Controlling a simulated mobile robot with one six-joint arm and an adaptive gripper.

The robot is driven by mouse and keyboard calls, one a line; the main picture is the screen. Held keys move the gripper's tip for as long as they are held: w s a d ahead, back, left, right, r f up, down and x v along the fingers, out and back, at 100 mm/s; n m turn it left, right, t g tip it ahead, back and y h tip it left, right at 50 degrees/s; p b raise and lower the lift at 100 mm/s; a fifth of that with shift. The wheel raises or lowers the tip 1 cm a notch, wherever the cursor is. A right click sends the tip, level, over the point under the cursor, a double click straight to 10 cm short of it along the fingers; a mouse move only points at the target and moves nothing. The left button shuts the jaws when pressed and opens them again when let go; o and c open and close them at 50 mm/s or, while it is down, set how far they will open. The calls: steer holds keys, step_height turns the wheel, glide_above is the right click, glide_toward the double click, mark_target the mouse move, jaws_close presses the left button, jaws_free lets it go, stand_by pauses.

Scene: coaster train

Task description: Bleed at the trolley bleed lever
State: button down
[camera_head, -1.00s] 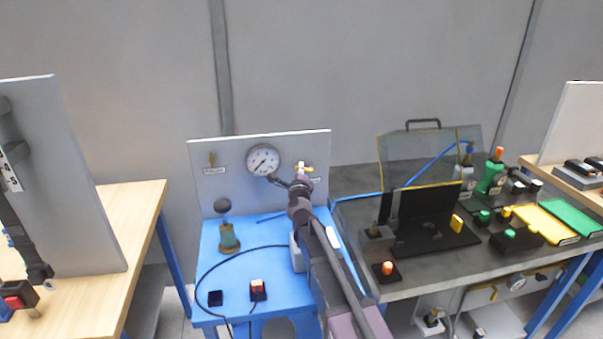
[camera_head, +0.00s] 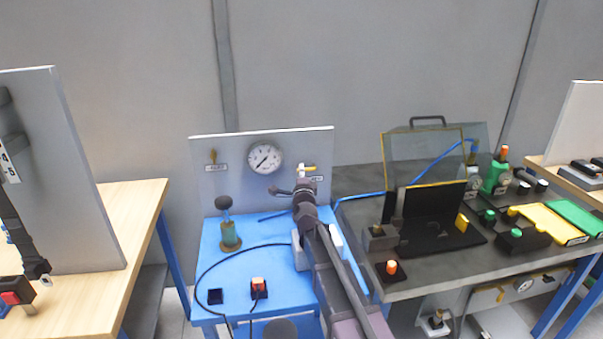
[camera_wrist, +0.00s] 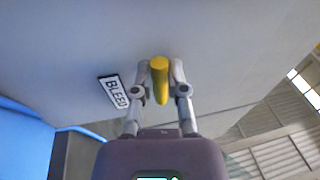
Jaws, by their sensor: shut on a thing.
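The bleed lever is a small yellow handle (camera_wrist: 160,80) on the trolley's grey upright panel, beside a BLEED label (camera_wrist: 113,91). In the wrist view my gripper (camera_wrist: 161,88) has one finger on each side of the lever and is shut on it. The lever hangs between the fingers, its near end showing. In the head view my gripper (camera_head: 305,186) is at the panel's right part, just below the yellow and white lever fitting (camera_head: 306,169); it partly hides the label there. A round white gauge (camera_head: 265,158) sits left of the lever.
The blue trolley top (camera_head: 270,232) holds a brass-coloured pump-like part (camera_head: 230,235), a red rocker switch (camera_head: 258,287) and a black cable. A second brass lever (camera_head: 213,158) with a label is at the panel's left. A crowded dark bench (camera_head: 360,265) stands close on the right.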

steer(key=c, duration=0.7)
jaws_free()
steer(key=shift+o, duration=0.2)
steer(key=shift+r+m+p, duration=0.2)
steer(key=shift+m+p, duration=0.1)
steer(key=shift+m, duration=0.1)
